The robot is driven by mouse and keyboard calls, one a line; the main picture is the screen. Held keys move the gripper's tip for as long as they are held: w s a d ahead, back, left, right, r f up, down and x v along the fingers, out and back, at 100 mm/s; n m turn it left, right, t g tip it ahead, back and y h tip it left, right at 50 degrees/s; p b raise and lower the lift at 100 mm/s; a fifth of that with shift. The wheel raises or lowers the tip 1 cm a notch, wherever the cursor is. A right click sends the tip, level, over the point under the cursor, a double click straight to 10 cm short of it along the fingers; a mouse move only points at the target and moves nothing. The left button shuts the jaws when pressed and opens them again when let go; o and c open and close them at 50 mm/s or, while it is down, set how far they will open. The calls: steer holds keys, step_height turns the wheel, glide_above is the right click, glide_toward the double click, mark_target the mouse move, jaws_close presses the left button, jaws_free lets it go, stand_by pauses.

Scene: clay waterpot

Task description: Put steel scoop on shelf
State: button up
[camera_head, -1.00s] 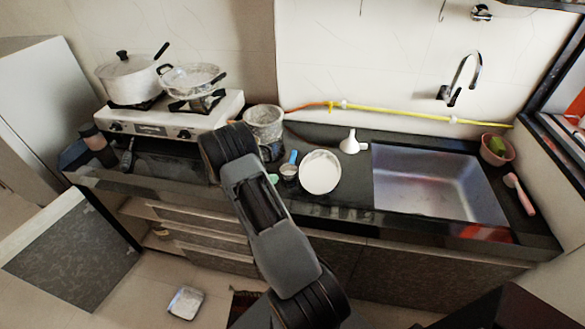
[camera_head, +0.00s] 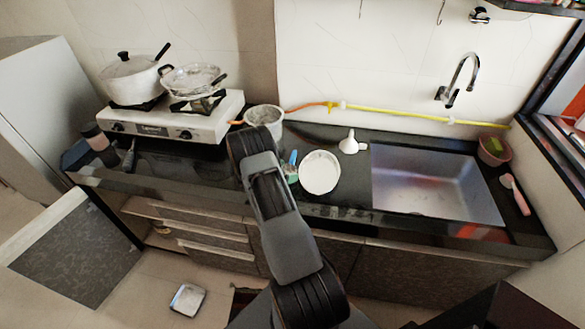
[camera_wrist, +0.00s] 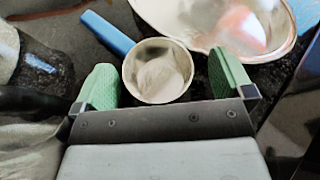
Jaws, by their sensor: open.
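The steel scoop, a round metal cup (camera_wrist: 158,71) with a blue handle (camera_wrist: 107,33), lies between the two green fingers of my gripper (camera_wrist: 162,66) in the wrist view. The fingers are open, one on each side of the cup; I cannot tell whether either touches it. In the head view the scoop's blue handle (camera_head: 292,158) shows on the dark counter, left of the white plate, and its cup is largely hidden by my arm. A shelf edge (camera_head: 545,6) shows at the top right of the head view.
The white plate (camera_head: 320,172) is close beside the scoop on the right. A white funnel (camera_head: 349,143) and the sink (camera_head: 435,183) lie further right. A pot (camera_head: 264,117) stands behind my arm, left of the scoop. The stove (camera_head: 170,119) holds two pans.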

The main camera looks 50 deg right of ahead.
steer(key=c, duration=1.1)
steer(key=shift+r, duration=0.15)
